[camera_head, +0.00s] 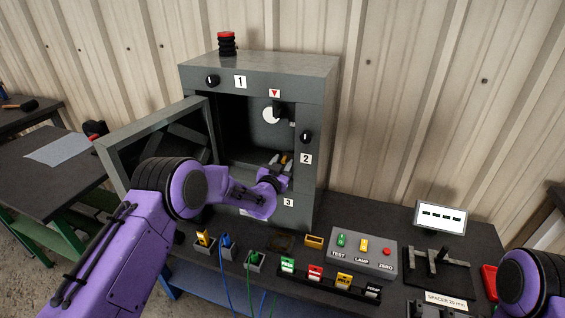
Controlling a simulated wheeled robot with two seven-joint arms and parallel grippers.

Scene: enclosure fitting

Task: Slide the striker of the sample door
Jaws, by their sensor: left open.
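The grey enclosure (320,85) stands on the bench with its door (130,150) swung open to the left. My left gripper (281,160) is open at the lower right of the enclosure's opening, its fingers pointing inward. A small orange-yellow piece shows at its fingertips; I cannot tell whether they touch it. A black latch-like part (280,108) sits at the upper right of the opening, under a red triangle mark. I cannot tell which part is the striker. My right arm shows at the lower right edge, its gripper out of view.
A control box (385,262) with TEST, LAMP and ZERO buttons stands on the bench. Several coloured labelled blocks lie in front. Blue and green cables hang over the front.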

